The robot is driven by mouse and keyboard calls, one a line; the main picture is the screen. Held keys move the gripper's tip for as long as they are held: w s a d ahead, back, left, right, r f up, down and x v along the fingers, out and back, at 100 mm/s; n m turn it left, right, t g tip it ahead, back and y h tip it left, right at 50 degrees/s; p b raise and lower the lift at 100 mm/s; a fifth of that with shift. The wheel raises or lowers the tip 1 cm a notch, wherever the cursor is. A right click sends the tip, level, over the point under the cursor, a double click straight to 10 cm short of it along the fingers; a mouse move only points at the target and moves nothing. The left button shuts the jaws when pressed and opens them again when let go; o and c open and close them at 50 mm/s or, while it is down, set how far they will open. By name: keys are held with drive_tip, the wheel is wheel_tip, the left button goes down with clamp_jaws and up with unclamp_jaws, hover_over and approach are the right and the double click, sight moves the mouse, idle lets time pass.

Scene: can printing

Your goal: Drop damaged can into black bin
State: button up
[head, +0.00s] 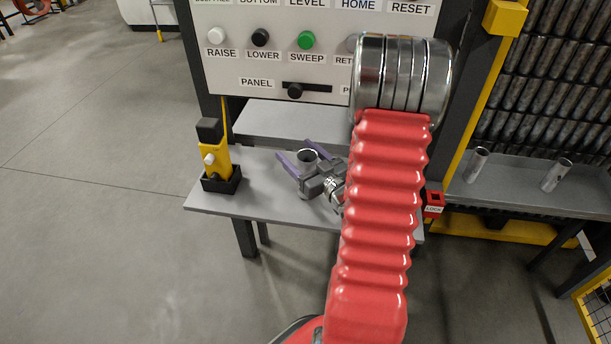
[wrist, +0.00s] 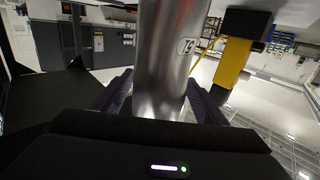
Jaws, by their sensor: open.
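A shiny metal can (wrist: 160,60) stands between my gripper's fingers in the wrist view, with a small printed mark on its side. Its open top (head: 308,155) shows in the head view, above the grey table (head: 265,205). My gripper (head: 300,160) is open around the can, one purple finger on each side. In the wrist view, both dark fingers (wrist: 160,103) flank the can's lower part. I cannot tell whether they touch it, or whether this can is damaged. No black bin can be made out in either view.
A yellow post with a black top (head: 214,158) stands in a black base left of the can. A control panel (head: 300,70) rises behind. Two cans (head: 477,164) (head: 557,175) stand on the right shelf, before a full can rack (head: 560,90). Open floor lies left.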

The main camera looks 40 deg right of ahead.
drive_tip(key=shift+s+d, duration=0.1)
drive_tip(key=shift+c, duration=0.4)
drive_tip(key=c, duration=1.4)
drive_tip(key=shift+c, duration=0.2)
drive_tip(key=shift+r, duration=0.15)
wheel_tip(320, 180, up, 10)
